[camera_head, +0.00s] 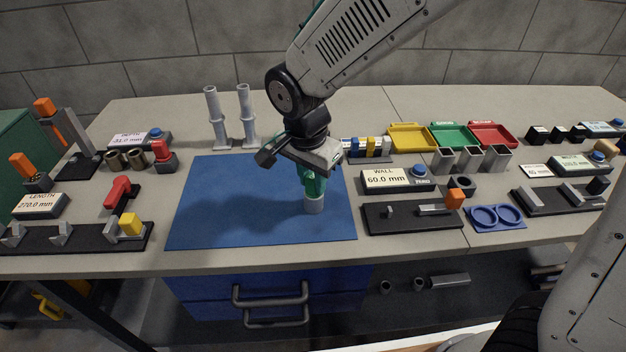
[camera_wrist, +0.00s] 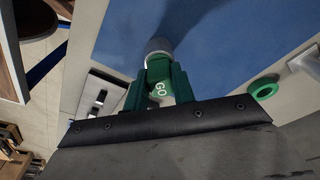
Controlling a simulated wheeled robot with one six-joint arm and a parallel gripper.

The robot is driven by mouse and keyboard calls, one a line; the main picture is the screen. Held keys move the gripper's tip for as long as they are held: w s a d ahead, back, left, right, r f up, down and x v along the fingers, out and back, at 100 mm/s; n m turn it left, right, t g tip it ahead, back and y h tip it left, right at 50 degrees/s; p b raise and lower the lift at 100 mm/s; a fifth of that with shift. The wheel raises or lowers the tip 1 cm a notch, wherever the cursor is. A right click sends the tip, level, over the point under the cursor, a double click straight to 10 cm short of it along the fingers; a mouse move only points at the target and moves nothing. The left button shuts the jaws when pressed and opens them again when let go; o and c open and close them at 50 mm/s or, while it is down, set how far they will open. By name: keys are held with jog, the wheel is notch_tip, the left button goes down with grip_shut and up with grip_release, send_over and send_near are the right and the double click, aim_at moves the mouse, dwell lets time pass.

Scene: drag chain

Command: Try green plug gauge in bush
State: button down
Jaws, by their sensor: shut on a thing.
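The green plug gauge, marked GO (camera_wrist: 160,84), is between the two dark green fingers of my gripper (camera_wrist: 158,78). In the head view my gripper (camera_head: 315,183) points down over the front right part of the blue mat and is shut on the gauge. A light grey cylinder, which looks like the bush (camera_head: 313,205), is directly below the green part, and it also shows in the wrist view (camera_wrist: 158,46). The green part meets the cylinder's top. I cannot tell how far the gauge's tip is inside, as the join is hidden.
The blue mat (camera_head: 220,210) is otherwise clear. To its right are a WALL display (camera_head: 398,179) and a dark fixture (camera_head: 410,217). Two grey posts (camera_head: 214,115) stand behind it. Yellow, green and red trays (camera_head: 490,134) are at the back right. A green ring (camera_wrist: 264,90) shows in the wrist view.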

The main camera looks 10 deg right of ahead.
jog(key=shift+r, duration=0.1)
jog(key=shift+r, duration=4.05)
